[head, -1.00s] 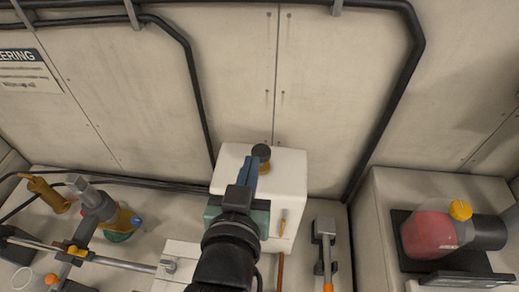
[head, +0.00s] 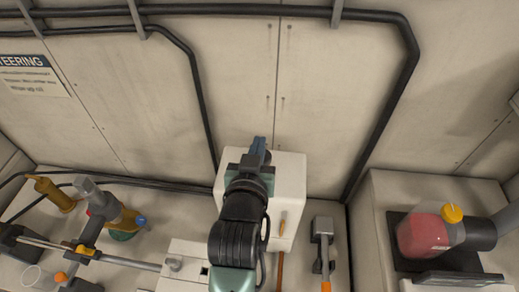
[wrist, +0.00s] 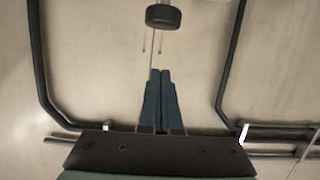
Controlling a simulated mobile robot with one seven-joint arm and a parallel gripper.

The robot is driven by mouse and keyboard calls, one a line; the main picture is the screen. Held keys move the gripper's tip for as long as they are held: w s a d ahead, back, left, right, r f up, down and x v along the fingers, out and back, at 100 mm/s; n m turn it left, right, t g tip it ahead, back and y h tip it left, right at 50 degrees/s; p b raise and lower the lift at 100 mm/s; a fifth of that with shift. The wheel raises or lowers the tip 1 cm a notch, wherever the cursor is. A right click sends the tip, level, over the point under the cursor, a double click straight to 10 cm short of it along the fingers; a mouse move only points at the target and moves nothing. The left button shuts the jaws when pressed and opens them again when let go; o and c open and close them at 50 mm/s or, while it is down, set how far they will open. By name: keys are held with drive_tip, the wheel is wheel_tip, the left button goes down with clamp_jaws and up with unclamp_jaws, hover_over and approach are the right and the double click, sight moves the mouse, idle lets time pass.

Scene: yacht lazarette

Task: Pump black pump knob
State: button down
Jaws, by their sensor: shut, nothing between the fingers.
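The black pump knob (wrist: 163,17) shows at the top of the wrist view as a short dark cylinder, a little beyond my fingertips, with a visible gap between them in the picture. In the head view I cannot see the knob; my gripper and wrist cover that spot on the white box (head: 291,185). My gripper (head: 259,142) is over the box's top, its blue fingers pressed together and pointing toward the back wall. The closed fingers also show in the wrist view (wrist: 160,73), with nothing between them.
A lever with an orange grip (head: 324,245) stands right of the box. Further right is a reddish container with a yellow cap (head: 425,233) on a raised ledge. Steering hardware with a grey-and-gold cylinder (head: 103,208) is at left. Black pipes (head: 385,130) run along the wall.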

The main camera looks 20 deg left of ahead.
drive_tip(key=f, duration=0.1)
drive_tip(key=w+f+p, duration=0.1)
drive_tip(key=f, duration=0.1)
drive_tip(key=shift+s+f, duration=0.1)
drive_tip(key=shift+f, duration=0.55)
wheel_tip(320, 180, down, 4)
drive_tip(key=b, duration=0.2)
drive_tip(key=shift+r+b, duration=0.15)
drive_tip(key=shift+b, duration=0.2)
drive_tip(key=shift+r, duration=0.1)
